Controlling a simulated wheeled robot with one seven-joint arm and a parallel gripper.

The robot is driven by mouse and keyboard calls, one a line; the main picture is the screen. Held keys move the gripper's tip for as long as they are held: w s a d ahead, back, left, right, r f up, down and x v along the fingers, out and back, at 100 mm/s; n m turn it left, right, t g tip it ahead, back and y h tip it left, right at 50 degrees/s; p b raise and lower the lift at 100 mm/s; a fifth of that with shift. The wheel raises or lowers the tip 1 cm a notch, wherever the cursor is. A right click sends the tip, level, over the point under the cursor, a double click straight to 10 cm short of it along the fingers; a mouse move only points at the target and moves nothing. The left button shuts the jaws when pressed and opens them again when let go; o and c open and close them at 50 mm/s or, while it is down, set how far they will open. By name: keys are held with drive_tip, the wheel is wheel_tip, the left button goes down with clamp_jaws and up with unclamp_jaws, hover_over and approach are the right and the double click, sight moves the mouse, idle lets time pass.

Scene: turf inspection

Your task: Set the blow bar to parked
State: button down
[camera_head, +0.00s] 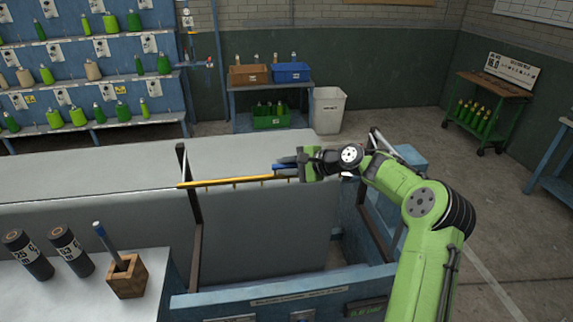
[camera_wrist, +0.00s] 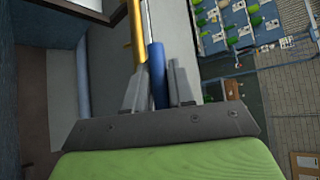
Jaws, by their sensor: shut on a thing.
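The blow bar (camera_head: 225,182) is a yellow bar with small nozzles below it. It runs across the blue-framed machine from a dark upright post at its left end towards my gripper. Its blue handle (camera_head: 283,167) is at the right end. My gripper (camera_head: 287,166) is shut on this handle. In the wrist view the blue handle (camera_wrist: 156,62) stands between the two grey fingers of my gripper (camera_wrist: 158,88), with the yellow bar (camera_wrist: 137,25) beside it. The bar's right end is partly hidden by my gripper. No parked marking can be read.
The machine's blue front frame (camera_head: 290,293) and a dark right post (camera_head: 376,228) stand close to my arm. A grey counter (camera_head: 60,285) at left holds two dark cylinders and a wooden block (camera_head: 126,277) with a blue-handled tool. Open floor lies at the right.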

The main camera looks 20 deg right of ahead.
drive_tip(key=shift+w+r, duration=0.15)
drive_tip(key=shift+r, duration=0.25)
drive_tip(key=c, duration=1.2)
unclamp_jaws()
drive_tip(key=shift+o, duration=0.6)
drive_tip(key=shift+f, duration=0.25)
drive_tip(key=b+v, duration=0.1)
drive_tip(key=v, duration=1.4)
drive_tip(key=shift+s+d+r, duration=0.2)
drive_tip(key=shift+s+d, duration=0.05)
